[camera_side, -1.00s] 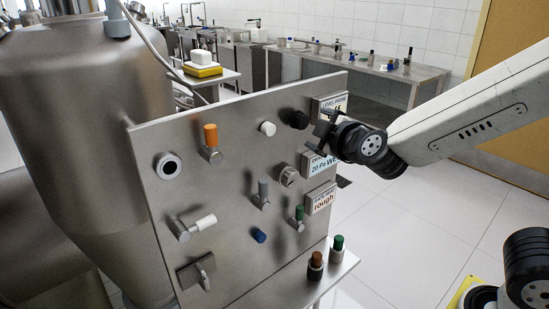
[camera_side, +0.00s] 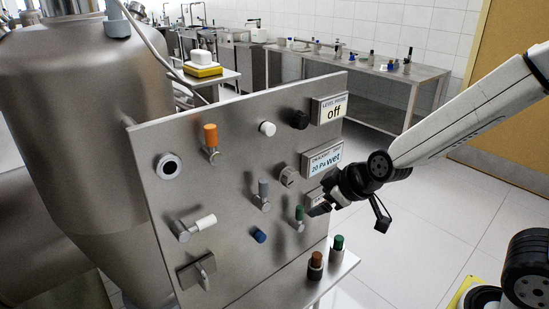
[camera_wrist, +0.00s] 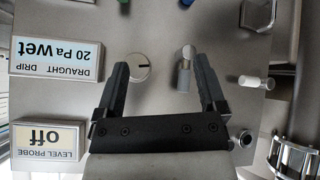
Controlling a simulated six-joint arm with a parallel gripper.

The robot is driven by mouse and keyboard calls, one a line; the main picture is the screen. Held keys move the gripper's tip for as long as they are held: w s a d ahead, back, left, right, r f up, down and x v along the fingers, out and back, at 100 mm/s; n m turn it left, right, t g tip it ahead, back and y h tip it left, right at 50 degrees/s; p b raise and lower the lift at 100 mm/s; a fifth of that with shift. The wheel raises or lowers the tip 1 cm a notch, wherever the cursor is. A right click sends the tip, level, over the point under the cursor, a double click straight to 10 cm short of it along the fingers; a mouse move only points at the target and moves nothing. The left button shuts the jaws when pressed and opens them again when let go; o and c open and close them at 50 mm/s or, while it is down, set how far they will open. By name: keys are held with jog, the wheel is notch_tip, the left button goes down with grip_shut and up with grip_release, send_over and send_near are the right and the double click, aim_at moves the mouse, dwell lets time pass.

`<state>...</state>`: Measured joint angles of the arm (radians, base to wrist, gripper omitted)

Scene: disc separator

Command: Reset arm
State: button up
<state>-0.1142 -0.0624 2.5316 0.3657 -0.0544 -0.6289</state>
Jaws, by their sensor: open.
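My gripper (camera_side: 350,216) hangs in front of the right edge of the steel panel (camera_side: 225,190), over the lowest label box there, which it partly hides. Its two fingers are spread apart with nothing between them. In the wrist view my gripper (camera_wrist: 161,62) is open and points at the panel, which appears upside down. Between and beyond the fingers are a round knob (camera_wrist: 139,67) and a grey-handled valve (camera_wrist: 184,72), both apart from the fingers.
The panel carries an orange-handled valve (camera_side: 210,136), a white-handled valve (camera_side: 200,224), a black knob (camera_side: 299,119), a green-handled valve (camera_side: 299,216) and a blue plug (camera_side: 259,236). Label boxes read "off" (camera_side: 331,110) and "20 Pa wet" (camera_side: 322,162). Brown (camera_side: 316,262) and green-topped (camera_side: 338,246) pieces stand on a ledge.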

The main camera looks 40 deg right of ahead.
jog(key=s+d+f+m+g, duration=0.3)
jog(key=s+f+m+g, duration=0.1)
jog(key=s, duration=0.4)
notch_tip(320, 180, down, 2)
jog(key=shift+d+f+g+h, duration=0.1)
jog(key=shift+d+g+h, duration=0.3)
jog(key=shift+g, duration=0.4)
